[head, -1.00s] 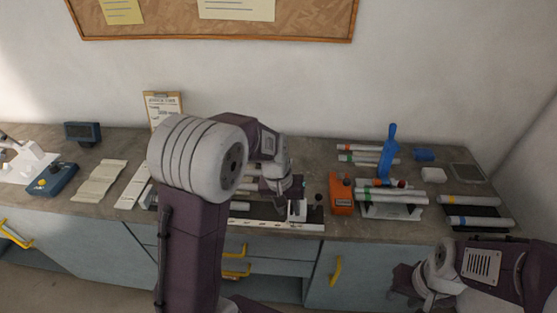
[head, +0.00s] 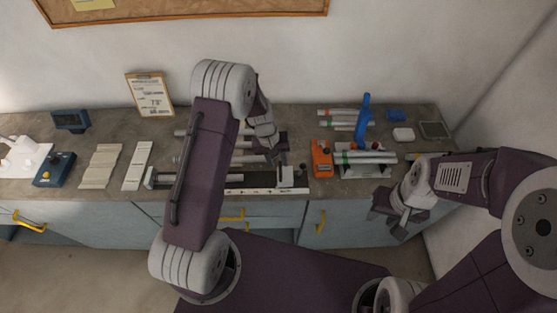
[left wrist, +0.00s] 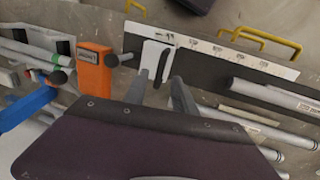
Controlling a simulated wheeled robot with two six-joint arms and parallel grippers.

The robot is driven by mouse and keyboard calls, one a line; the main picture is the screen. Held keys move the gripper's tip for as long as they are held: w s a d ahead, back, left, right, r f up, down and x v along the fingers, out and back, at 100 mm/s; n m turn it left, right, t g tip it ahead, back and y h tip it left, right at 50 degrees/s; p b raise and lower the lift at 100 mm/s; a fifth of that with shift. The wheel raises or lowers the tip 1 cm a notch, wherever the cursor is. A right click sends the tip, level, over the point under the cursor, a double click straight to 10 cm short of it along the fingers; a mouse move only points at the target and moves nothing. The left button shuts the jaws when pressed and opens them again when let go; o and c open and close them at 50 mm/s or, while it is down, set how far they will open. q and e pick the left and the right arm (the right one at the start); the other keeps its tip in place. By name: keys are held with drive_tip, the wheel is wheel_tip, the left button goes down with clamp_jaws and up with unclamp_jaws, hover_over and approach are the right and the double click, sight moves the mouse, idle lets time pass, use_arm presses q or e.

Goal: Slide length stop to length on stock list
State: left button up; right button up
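The length stop is a white block with a dark upright part, at the right end of the jig rail in the head view (head: 286,178); it also shows in the left wrist view (left wrist: 154,56). A white ruler strip (head: 262,191) runs along the rail's front edge; its markings (left wrist: 230,52) are too small to read. My left gripper (head: 281,163) is just above the stop. In the left wrist view its two fingers (left wrist: 160,80) are apart, tips close to the stop; contact is unclear. The stock list (head: 152,97) leans on the wall, its text blurred. My right gripper (head: 398,207) hangs before the counter, apparently empty.
An orange device (head: 321,158) stands just right of the rail. Beyond it are a blue upright tool (head: 363,120) and several tubes on a rack. Pale strips (head: 101,166) and a blue box with a yellow button (head: 54,170) lie to the left.

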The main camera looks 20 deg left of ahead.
use_arm(q)
drive_tip(key=shift+d+f, duration=0.25)
drive_tip(key=shift+f, duration=0.4)
clamp_jaws()
idle(0.9)
